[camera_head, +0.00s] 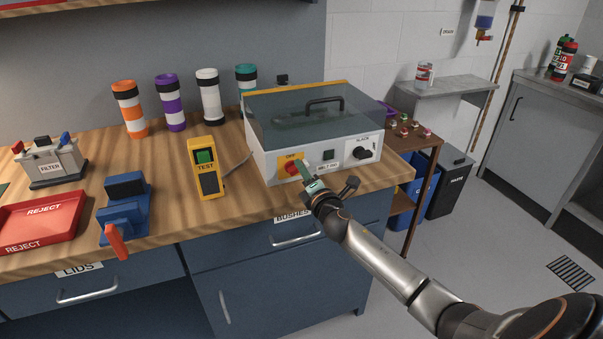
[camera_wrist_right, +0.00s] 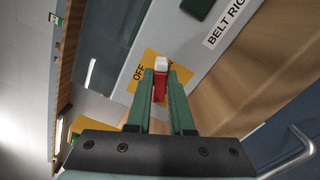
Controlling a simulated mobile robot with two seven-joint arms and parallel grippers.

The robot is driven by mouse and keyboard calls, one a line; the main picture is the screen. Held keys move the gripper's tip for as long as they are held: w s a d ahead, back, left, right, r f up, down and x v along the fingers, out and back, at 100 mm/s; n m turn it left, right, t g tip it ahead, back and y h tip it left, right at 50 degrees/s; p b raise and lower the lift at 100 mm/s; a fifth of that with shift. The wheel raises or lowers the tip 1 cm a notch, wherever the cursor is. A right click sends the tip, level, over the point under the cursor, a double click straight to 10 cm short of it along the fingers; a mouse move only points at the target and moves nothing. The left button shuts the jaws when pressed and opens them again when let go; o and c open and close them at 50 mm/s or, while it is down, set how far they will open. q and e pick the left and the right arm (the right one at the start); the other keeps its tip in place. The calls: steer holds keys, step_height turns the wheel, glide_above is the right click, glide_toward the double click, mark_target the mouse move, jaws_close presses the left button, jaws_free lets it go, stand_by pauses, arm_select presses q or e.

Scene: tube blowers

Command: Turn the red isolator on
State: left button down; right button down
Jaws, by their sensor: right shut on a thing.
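The red isolator knob (camera_head: 292,169) sits on a yellow plate labelled OFF at the front left of a grey machine (camera_head: 262,165) with a clear smoky lid. My right gripper (camera_head: 304,173) reaches the knob from the front right. In the right wrist view, the red knob (camera_wrist_right: 159,88), with a white end, lies between the green fingers of my right gripper (camera_wrist_right: 161,84), which is shut on it. The yellow plate (camera_wrist_right: 146,71) shows OFF beside the knob; the label on its other side is mostly hidden by a finger. My left gripper is not in view.
The machine front also has a dark green switch (camera_head: 328,154) and a black knob (camera_head: 364,153). A yellow TEST box (camera_head: 206,168) stands left of the machine. A blue fixture (camera_head: 125,208) and red REJECT tray (camera_head: 42,222) are further left. The bench front edge runs below.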

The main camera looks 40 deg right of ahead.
steer(key=shift+f+m, duration=0.3)
steer(key=shift+m, duration=0.9)
steer(key=shift+f+m+b, duration=0.1)
steer(key=shift+m+b, duration=0.3)
steer(key=shift+m, duration=0.7)
steer(key=c, duration=0.8)
jaws_free()
steer(key=v, duration=1.2)
steer(key=shift+s, duration=0.3)
